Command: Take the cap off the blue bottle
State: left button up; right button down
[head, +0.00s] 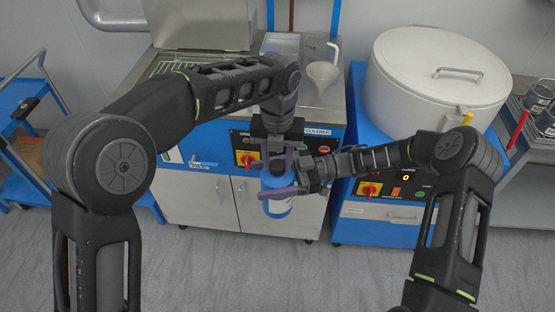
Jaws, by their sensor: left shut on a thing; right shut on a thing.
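The blue bottle (278,211), with a pale label band, is held upright in the air in front of the steel counter. My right gripper (285,191) reaches in from the right and is shut around the bottle's body. My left gripper (274,163) points down from above and is shut at the bottle's top, on the cap. The cap is mostly hidden between the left fingers, and I cannot tell whether it is still seated on the neck.
Behind stands a steel counter (190,205) with a funnel (322,72) on top. A large white lidded drum (405,95) sits on a blue cabinet to the right. A blue cart (20,95) stands left. A rack with metal cups (540,98) is far right. The floor in front is clear.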

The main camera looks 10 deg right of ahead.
pick_arm(q)
grip_shut()
